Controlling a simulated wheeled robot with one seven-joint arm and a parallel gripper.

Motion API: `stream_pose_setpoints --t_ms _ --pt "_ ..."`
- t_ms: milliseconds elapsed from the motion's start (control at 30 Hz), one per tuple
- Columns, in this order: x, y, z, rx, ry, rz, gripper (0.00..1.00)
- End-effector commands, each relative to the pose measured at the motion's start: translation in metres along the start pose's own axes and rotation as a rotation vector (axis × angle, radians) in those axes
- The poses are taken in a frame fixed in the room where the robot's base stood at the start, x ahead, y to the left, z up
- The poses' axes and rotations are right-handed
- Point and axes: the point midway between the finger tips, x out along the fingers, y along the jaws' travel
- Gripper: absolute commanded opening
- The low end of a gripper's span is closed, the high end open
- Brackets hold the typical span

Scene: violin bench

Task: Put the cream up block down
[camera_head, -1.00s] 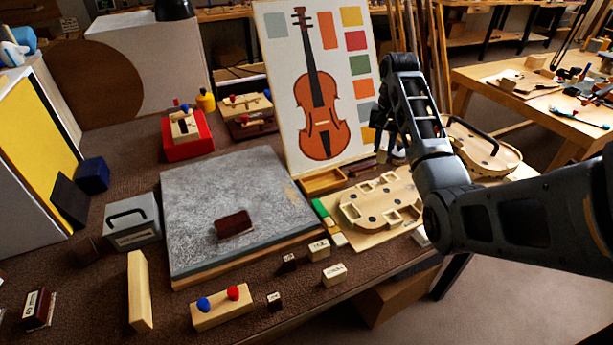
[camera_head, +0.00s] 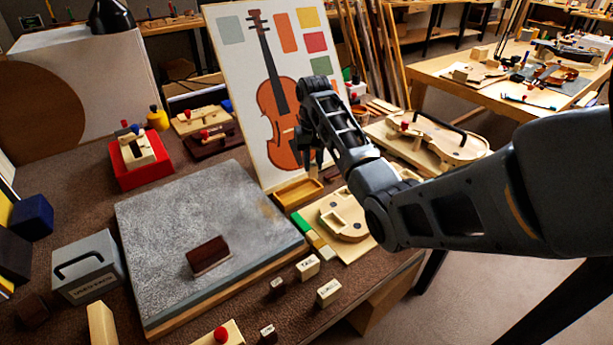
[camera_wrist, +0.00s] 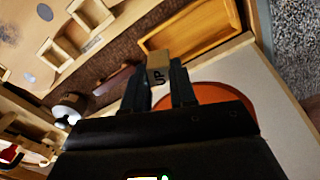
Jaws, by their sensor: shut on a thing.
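The cream up block (camera_wrist: 158,66) is between my fingertips in the wrist view, with the letters UP on its face. My gripper (camera_wrist: 158,82) is shut on it. In the head view my gripper (camera_head: 314,158) hangs in front of the violin board, above and slightly right of a small wooden tray (camera_head: 283,201). In the wrist view the tray (camera_wrist: 213,45) looks empty and lies just beyond the block.
The violin board (camera_head: 235,100) stands close behind my gripper. A wooden violin form (camera_head: 345,225) lies right of the tray. A grey slab (camera_head: 160,225) with a dark brown block (camera_head: 208,254) lies to the left. Small labelled blocks (camera_head: 328,292) stand in front.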

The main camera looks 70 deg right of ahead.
Motion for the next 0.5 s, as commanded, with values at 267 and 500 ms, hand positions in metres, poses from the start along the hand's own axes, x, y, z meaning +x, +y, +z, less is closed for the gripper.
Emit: stream_pose_setpoints --t_ms 267,500 --pt "0.016 -0.017 -0.002 0.001 -0.001 0.000 0.02" --pt "0.047 -0.016 -0.001 0.002 0.000 0.001 0.02"
